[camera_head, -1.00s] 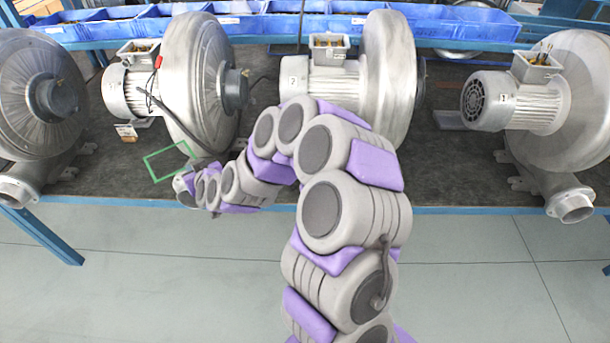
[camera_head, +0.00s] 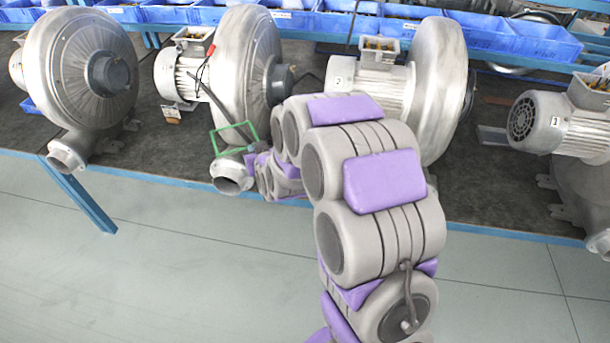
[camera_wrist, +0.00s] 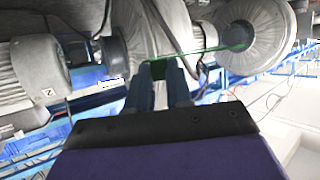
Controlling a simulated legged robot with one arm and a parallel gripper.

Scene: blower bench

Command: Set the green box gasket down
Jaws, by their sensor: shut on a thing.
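The green box gasket (camera_head: 230,126) is a thin rectangular frame. In the head view it shows just above the open outlet pipe of the second blower from the left (camera_head: 245,65), tilted and in front of the blower's housing. My gripper (camera_wrist: 160,71) is shut on one edge of the gasket in the wrist view, where the gasket (camera_wrist: 222,49) reaches out to the right as a thin green line. In the head view my own arm hides most of the gripper. I cannot tell whether the gasket touches the bench or the blower.
The dark bench top (camera_head: 125,165) has a blue front edge. Other blowers stand to the left (camera_head: 75,70) and at the right (camera_head: 575,130); the one marked 2 (camera_head: 440,90) is behind my arm. Blue bins (camera_head: 520,38) line the back. Some bench is clear between the left blowers.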

